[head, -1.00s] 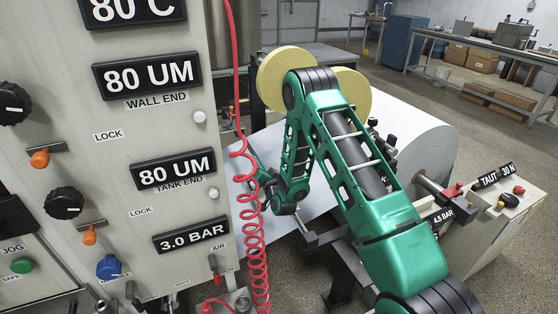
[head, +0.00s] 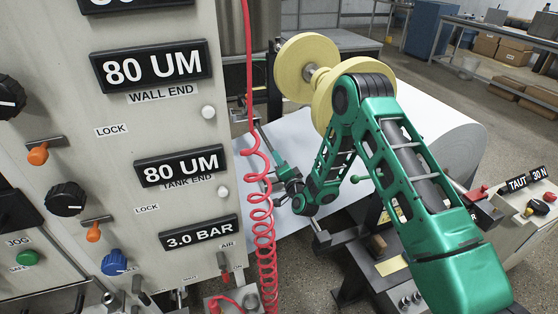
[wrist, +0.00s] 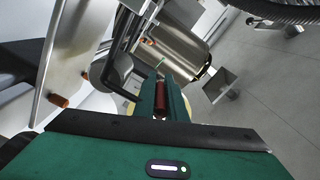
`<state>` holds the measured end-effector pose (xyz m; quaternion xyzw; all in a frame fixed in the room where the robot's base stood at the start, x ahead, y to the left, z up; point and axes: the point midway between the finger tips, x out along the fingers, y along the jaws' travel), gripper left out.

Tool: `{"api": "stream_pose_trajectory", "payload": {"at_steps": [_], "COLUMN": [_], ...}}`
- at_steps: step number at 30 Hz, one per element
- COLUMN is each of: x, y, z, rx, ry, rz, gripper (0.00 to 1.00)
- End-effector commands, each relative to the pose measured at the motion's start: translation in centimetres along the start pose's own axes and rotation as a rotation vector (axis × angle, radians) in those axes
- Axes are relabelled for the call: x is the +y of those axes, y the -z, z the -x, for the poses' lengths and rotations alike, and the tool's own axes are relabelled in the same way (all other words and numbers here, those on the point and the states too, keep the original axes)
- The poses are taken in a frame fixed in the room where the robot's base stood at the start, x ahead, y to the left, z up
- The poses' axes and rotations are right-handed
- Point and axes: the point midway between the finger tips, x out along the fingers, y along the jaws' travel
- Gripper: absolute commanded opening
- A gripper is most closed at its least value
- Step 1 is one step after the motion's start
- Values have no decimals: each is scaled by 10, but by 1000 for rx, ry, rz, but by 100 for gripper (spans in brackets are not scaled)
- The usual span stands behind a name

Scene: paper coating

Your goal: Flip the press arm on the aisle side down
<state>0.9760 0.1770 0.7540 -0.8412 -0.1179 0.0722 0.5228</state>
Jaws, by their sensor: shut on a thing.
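In the wrist view my gripper (wrist: 160,88) has its two green fingers closed around a dark red grip (wrist: 160,102). I take the grip to be part of the press arm, but its link to the machine is hidden. A black bent bar (wrist: 118,75) lies just beyond the fingers, to the left. In the head view my gripper (head: 280,173) reaches left from my wrist, above the white paper web (head: 290,145) and right of the red coiled hose. What it holds is too small to make out there.
The control panel (head: 178,112) stands close on the left, with the red coiled hose (head: 262,215) hanging at its edge. Tan rolls (head: 302,68) and the paper roll (head: 458,140) are behind my arm.

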Motion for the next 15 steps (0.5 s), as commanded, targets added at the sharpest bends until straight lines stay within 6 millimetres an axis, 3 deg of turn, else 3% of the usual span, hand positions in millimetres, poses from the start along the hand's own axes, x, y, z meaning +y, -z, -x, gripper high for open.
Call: {"api": "stream_pose_trajectory", "payload": {"at_steps": [7,8,10,15], "x": [2,2,2,1], "y": [-2,-2,-2,-3], "z": [3,3,3,2], "rx": [-4,-4,-4,-4], "ry": [-5,-6,-6,-4], "rz": [0,1,1,1], "gripper": [0,13,29,29]}}
